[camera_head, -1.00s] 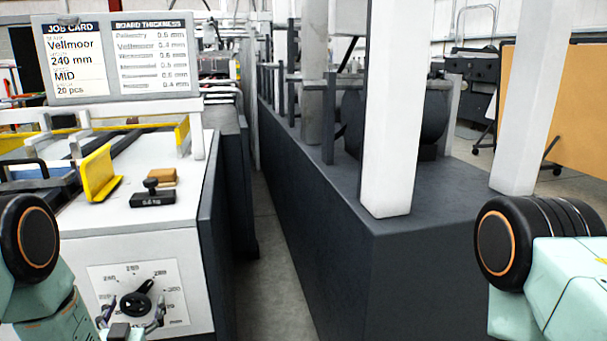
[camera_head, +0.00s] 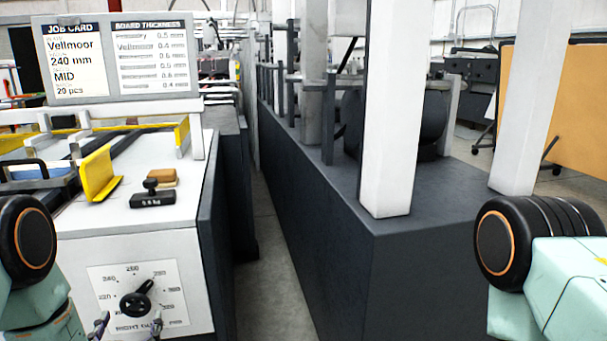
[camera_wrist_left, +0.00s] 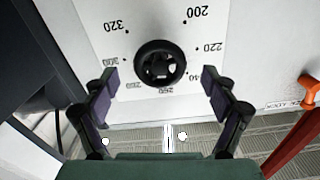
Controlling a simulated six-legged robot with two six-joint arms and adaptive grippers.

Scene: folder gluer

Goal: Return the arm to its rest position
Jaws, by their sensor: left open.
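My left gripper (camera_head: 128,332) shows only by its fingertips at the bottom edge of the head view, just below the dial knob. In the left wrist view the left gripper (camera_wrist_left: 160,92) is open and empty, with its two fingers well apart. The black dial knob (camera_head: 136,304) is on the white front panel, and its pointer is tilted to the upper right. The knob (camera_wrist_left: 160,63) also shows in the wrist view, beyond the fingertips and apart from them. My right arm is at the right edge; its gripper is out of view.
A job card board (camera_head: 121,58) stands above the white machine top. A black weight (camera_head: 153,198), a tan block (camera_head: 162,177) and a yellow guide (camera_head: 99,174) are on that top. A dark machine base (camera_head: 330,230) stands across a narrow floor gap. A red-orange part (camera_wrist_left: 309,88) is at the wrist view's right.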

